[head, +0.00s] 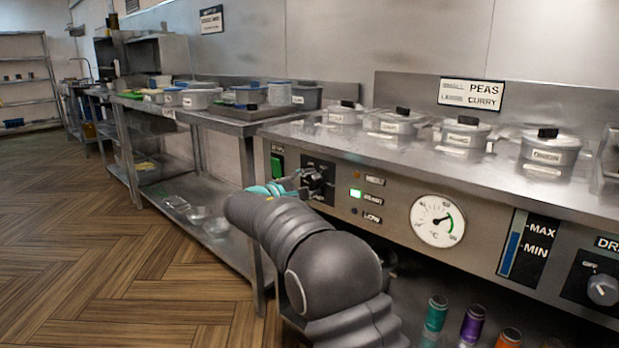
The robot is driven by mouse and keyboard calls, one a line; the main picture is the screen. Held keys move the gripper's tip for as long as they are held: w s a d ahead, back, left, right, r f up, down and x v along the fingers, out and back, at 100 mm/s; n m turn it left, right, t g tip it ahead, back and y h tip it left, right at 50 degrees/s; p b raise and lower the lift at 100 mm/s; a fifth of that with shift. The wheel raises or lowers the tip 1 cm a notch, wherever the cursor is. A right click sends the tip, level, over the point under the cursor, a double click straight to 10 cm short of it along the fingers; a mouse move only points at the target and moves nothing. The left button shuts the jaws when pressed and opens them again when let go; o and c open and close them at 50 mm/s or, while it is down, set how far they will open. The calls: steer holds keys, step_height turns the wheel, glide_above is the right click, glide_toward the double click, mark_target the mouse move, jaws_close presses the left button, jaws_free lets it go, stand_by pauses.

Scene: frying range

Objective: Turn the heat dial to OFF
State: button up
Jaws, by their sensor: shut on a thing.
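The heat dial (313,181) is a black knob on a dark plate at the left of the range's front panel, in the head view. My gripper (303,184) reaches it from the left and front and is shut on it. The fingers cover part of the knob, so its pointer and markings cannot be read. To its right are three indicator lamps, and the middle one, a green lamp (355,193), is lit.
A green switch (277,166) sits just left of the dial. A round temperature gauge (437,221), a MAX/MIN level strip (514,246) and a drain knob (603,290) lie to the right. Lidded pots (464,133) stand on top. Coloured bottles (472,325) stand below. The wooden floor (120,260) is clear.

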steer(key=shift+r+n+p, duration=0.1)
steer(key=shift+n+p, duration=0.2)
steer(key=shift+n, duration=0.2)
steer(key=o, duration=1.2)
steer(key=shift+c, duration=0.2)
steer(key=v, duration=1.2)
